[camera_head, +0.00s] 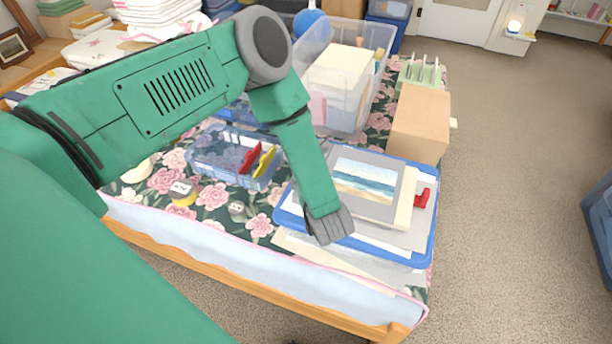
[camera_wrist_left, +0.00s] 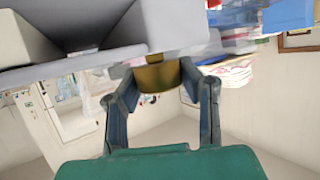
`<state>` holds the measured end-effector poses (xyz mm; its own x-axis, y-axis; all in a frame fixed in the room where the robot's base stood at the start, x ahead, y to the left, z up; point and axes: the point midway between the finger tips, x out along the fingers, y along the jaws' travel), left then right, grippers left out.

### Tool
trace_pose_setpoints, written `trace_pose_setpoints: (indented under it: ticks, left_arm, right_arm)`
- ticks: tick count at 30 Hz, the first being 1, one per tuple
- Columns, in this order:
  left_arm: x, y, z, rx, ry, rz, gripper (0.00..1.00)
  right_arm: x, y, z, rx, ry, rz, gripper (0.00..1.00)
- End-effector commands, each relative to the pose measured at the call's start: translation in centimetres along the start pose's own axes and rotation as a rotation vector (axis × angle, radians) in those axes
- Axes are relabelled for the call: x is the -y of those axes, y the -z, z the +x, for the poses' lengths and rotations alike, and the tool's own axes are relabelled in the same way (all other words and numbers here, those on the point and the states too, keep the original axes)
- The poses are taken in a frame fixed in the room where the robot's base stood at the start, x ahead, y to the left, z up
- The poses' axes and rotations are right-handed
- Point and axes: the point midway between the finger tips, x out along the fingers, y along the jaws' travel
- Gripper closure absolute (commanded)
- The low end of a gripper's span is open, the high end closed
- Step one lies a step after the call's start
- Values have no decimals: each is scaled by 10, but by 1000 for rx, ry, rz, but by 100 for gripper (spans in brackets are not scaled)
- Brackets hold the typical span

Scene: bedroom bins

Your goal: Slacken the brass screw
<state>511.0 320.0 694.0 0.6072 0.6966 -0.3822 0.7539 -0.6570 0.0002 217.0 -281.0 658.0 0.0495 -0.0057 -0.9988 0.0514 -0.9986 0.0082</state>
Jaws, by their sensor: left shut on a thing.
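A brass-coloured, round screw head (camera_wrist_left: 157,76) shows in the left wrist view, below a grey, flat-sided part (camera_wrist_left: 180,30). My left gripper (camera_wrist_left: 160,88) has one finger on each side of the brass screw and is shut on it. In the head view my green left arm reaches down to the front of the blue-rimmed tray (camera_head: 425,245). Its dark grey wrist end is over the tray's near edge, and the fingers and the screw are hidden there. A picture of a beach (camera_head: 362,182) lies on the tray, with a red clamp-like part (camera_head: 423,198) beside it. My right gripper is not in view.
A clear blue bin (camera_head: 215,160) with red and yellow tools stands on the flowered bedspread. A tape measure (camera_head: 182,192) lies in front of it. A large clear bin (camera_head: 345,75) and a cardboard box (camera_head: 420,122) stand behind. The floor at right is mostly clear.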

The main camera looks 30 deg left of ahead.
Motion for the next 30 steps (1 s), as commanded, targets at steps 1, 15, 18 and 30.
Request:
trace_pose_setpoints:
  ticks: [1, 15, 18, 30]
  left_arm:
    - [0, -4, -2, 9, 27, -8, 98]
    - [0, -4, -2, 11, 164, -63, 98]
    - [0, -4, -2, 11, 169, -65, 98]
    - [0, -4, -2, 11, 168, -66, 46]
  right_arm:
    - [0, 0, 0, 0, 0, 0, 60]
    - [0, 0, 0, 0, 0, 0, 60]
    - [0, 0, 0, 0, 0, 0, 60]
    - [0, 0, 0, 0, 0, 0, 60]
